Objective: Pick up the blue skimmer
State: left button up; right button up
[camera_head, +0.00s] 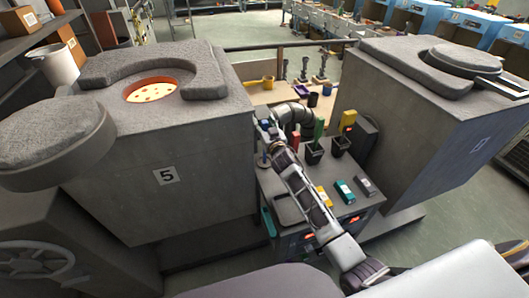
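My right arm reaches in from the lower right over the small grey stand, its far end beside the wall of furnace 5. My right gripper (266,128) is at that end, small and partly merged with the arm, so its fingers do not show clearly. Several coloured upright handles stand beside it: red (295,140), partly behind the arm, green (318,130) and yellow (348,120). The green and yellow ones rise from black holders (314,153). I cannot clearly pick out a blue skimmer; small blue patches show near the gripper. My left gripper is not in view.
Grey furnace 5 (180,180) with a round opening stands at left, another grey furnace (430,130) at right. Yellow (323,196), teal (345,191) and grey (366,187) blocks lie on the stand's front. A wooden table (262,97) with small items is behind.

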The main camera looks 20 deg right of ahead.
grip_shut()
jog(key=shift+r, duration=0.2)
jog(key=shift+r, duration=4.85)
jog(key=shift+d, duration=0.1)
